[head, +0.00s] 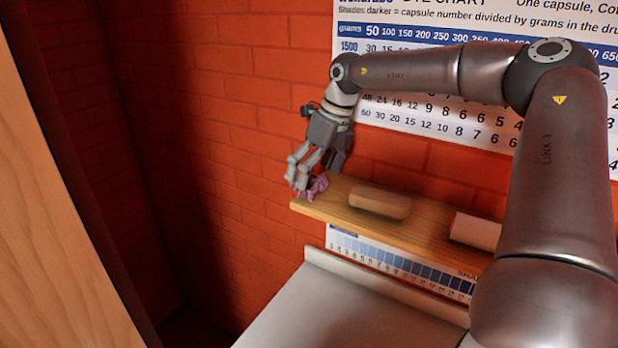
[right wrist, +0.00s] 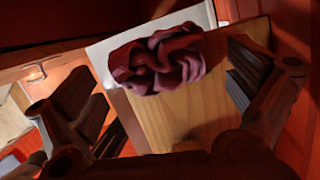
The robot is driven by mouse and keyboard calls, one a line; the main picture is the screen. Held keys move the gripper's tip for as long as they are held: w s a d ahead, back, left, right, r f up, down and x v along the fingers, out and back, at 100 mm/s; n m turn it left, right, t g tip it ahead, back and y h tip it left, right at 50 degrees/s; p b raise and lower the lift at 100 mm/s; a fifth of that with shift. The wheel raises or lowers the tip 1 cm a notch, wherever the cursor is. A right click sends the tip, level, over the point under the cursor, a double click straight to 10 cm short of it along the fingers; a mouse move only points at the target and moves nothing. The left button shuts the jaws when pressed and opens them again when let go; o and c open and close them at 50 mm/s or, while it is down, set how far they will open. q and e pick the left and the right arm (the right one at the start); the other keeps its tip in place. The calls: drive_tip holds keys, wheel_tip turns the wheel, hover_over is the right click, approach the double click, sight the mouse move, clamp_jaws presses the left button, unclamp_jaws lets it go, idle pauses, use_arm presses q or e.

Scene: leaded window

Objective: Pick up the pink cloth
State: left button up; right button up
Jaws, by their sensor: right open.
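The pink cloth (head: 315,187) is a small crumpled bundle at the left end of the wooden shelf (head: 433,236). My right gripper (head: 300,178) reaches down over that end, its fingers right at the cloth and partly hiding it. In the right wrist view the cloth (right wrist: 157,59) looks dark pink and folded, and lies on the wood between the two spread fingers. The right gripper (right wrist: 165,105) is open, with a gap to the cloth on each side. My left gripper is not in view.
A wooden block (head: 380,202) lies on the shelf to the right of the cloth, and a pale roll (head: 474,231) farther right. A brick wall (head: 240,130) with a printed chart (head: 420,112) stands behind. A grey surface (head: 345,310) is below the shelf. A wooden panel (head: 50,230) stands at left.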

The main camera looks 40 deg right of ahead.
drive_tip(key=shift+w+a+f, duration=0.1)
drive_tip(key=shift+f, duration=0.4)
drive_tip(key=shift+w+f, duration=0.1)
drive_tip(key=shift+f, duration=0.15)
drive_tip(key=shift+c, duration=0.4)
drive_tip(key=c, duration=0.5)
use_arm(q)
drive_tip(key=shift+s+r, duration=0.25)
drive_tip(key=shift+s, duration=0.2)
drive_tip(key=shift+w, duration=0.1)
use_arm(e)
drive_tip(key=shift+r, duration=0.15)
